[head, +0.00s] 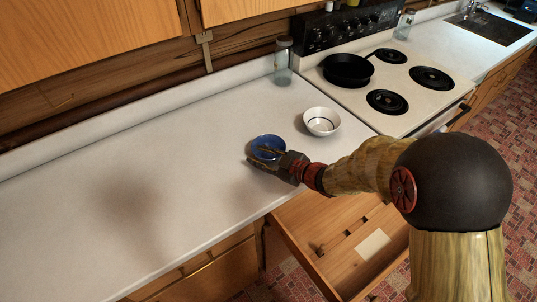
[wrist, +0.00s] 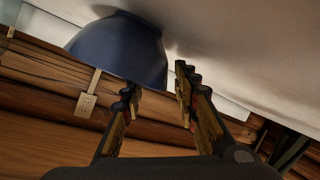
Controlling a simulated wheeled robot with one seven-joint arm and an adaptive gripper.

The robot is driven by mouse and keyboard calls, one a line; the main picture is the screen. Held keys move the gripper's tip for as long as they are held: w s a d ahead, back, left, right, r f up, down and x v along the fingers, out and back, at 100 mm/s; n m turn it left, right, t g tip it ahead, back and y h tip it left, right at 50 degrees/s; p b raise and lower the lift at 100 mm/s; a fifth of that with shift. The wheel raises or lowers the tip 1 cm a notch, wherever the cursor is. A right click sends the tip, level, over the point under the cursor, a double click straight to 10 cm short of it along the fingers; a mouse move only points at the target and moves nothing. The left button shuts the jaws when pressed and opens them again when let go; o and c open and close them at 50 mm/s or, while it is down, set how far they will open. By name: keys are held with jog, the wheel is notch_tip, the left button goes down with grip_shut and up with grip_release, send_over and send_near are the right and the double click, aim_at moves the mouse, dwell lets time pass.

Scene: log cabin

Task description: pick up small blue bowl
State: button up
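The small blue bowl (head: 268,141) sits on the white counter in the head view, left of a white bowl. My gripper (head: 258,155) reaches over the counter from the right, and its fingers overlap the near side of the blue bowl in that view. In the wrist view the blue bowl (wrist: 115,45) is at the top, tilted in the picture. My gripper (wrist: 157,85) is open there, fingers apart. The left finger overlaps the bowl's edge, and the right finger is just right of it. I cannot tell whether either finger touches the bowl.
The white bowl (head: 322,121) with a dark ring stands close by on the counter (head: 130,170). A glass jar (head: 283,62) is at the back. A stove with a black pan (head: 348,70) is right of it. An open drawer (head: 345,245) juts out below. The left counter is clear.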

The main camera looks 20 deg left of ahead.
jog(key=shift+r, duration=0.1)
jog(key=c, duration=0.4)
jog(key=c, duration=0.3)
grip_shut()
